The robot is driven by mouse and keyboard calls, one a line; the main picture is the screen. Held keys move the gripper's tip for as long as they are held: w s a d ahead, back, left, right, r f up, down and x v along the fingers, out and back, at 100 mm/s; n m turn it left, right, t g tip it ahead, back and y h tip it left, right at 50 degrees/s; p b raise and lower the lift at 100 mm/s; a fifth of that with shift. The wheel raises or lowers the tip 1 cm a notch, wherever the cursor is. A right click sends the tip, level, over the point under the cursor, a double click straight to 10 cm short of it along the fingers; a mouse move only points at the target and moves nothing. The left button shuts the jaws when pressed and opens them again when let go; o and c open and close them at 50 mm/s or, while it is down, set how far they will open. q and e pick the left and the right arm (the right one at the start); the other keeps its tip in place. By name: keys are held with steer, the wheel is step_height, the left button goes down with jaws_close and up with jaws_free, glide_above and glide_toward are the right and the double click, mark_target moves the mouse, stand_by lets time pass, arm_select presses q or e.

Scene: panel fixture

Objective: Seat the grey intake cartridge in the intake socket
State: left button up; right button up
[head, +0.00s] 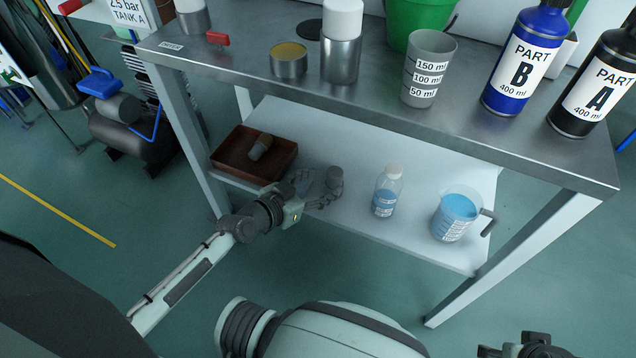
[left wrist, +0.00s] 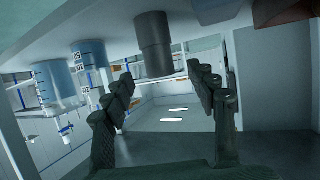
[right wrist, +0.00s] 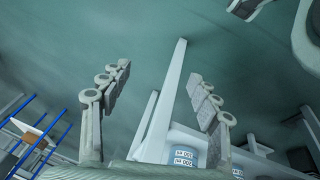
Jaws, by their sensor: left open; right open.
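A small grey stepped cylinder, which looks like the intake cartridge (head: 334,180), stands on the lower shelf of the bench. In the left wrist view, which is upside down, the cartridge (left wrist: 154,45) shows ahead of the fingers, in line with the gap between them. My left gripper (head: 312,192) is open beside the cartridge, just to its left in the head view; its open fingers (left wrist: 163,92) hold nothing. My right gripper (head: 520,350) is partly cut off at the bottom right; the right wrist view shows its fingers (right wrist: 160,85) open and empty. I see no intake socket.
The lower shelf (head: 400,245) also holds a brown tray (head: 232,168) with a grey-and-tan piece (head: 260,147), a bottle of blue liquid (head: 386,192) and a blue-filled jug (head: 457,215). The steel bench top (head: 370,92) overhangs it, carrying bottles and cups. A bench leg (head: 480,255) stands at the right.

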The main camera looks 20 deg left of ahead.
mark_target(329, 179)
arm_select(q)
steer(key=x, duration=0.5)
steer(key=shift+w+d+f+b, duration=0.2)
steer(key=shift+w+b, duration=0.1)
steer(key=shift+w, duration=0.1)
arm_select(e)
step_height(329, 179, up, 2)
steer(key=shift+s+r, duration=0.1)
arm_select(q)
steer(key=shift+c, duration=1)
steer(key=c, duration=1)
steer(key=o, duration=0.6)
steer(key=shift+c, duration=0.2)
jaws_close()
arm_select(e)
steer(key=shift+f, duration=0.2)
